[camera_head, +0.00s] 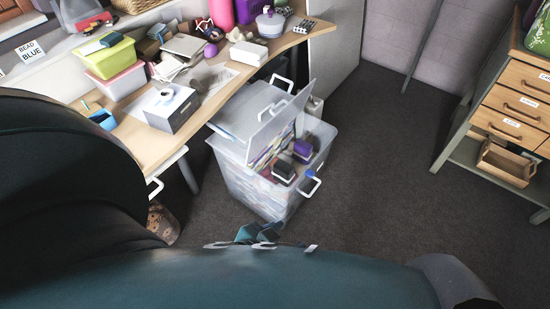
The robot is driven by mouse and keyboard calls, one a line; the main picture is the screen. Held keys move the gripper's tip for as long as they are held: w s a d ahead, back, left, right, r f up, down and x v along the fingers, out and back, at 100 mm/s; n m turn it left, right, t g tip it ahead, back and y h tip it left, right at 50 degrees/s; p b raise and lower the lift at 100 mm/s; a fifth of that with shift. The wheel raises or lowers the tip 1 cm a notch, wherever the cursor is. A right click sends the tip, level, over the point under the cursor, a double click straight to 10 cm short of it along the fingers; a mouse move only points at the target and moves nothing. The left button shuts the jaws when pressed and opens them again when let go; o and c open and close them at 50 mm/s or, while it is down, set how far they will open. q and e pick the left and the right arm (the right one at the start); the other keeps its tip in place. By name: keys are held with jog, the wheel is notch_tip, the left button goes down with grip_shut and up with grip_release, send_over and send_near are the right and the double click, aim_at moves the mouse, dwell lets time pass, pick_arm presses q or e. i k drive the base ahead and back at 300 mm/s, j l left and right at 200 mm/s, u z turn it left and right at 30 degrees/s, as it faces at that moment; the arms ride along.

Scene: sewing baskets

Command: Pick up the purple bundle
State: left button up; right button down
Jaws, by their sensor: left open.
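A purple bundle (303,148) lies near the top of an open, see-through plastic bin (243,192) on the floor, among dark and coloured packets. The bin's lid (285,125) is tilted up on its left side. My left gripper (258,238) shows only in part, low in the view in front of the bin, behind my teal arm or body parts. It is open and apart from the purple bundle, with nothing seen in it. My right gripper is not in view.
A cluttered wooden desk (150,140) runs along the left, holding stacked tubs (113,65) and a grey box (171,107). A wooden drawer unit (512,105) stands at the right. The dark carpet (390,150) between is clear.

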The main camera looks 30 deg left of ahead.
aim_at(301, 152)
jog(key=u, duration=0.85)
